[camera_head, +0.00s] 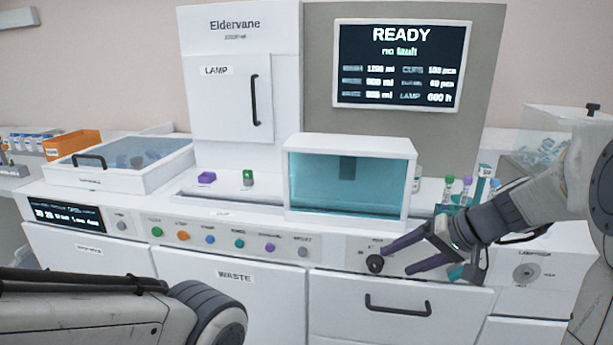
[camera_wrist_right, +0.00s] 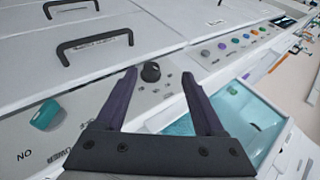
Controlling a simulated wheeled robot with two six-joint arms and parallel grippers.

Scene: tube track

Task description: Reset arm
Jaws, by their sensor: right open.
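My right gripper (camera_head: 396,261) reaches in from the right over the front panel of the white machine. It is open, its two dark purple fingers spread and nothing between them. The fingertips are near a black knob (camera_head: 375,263) on the panel. In the right wrist view, the black knob (camera_wrist_right: 151,72) appears between the open fingers of the gripper (camera_wrist_right: 160,74); I cannot tell whether they touch it. Part of my left arm shows at the lower left of the head view, but its gripper is out of view.
The screen (camera_head: 400,65) reads "READY" and "no fault". A teal-windowed box (camera_head: 350,145) stands left of my right arm. A purple block (camera_head: 206,178) and tubes (camera_head: 449,183) are on the deck. A drawer handle (camera_head: 398,309) is below. A teal knob (camera_wrist_right: 45,115) shows left in the wrist view.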

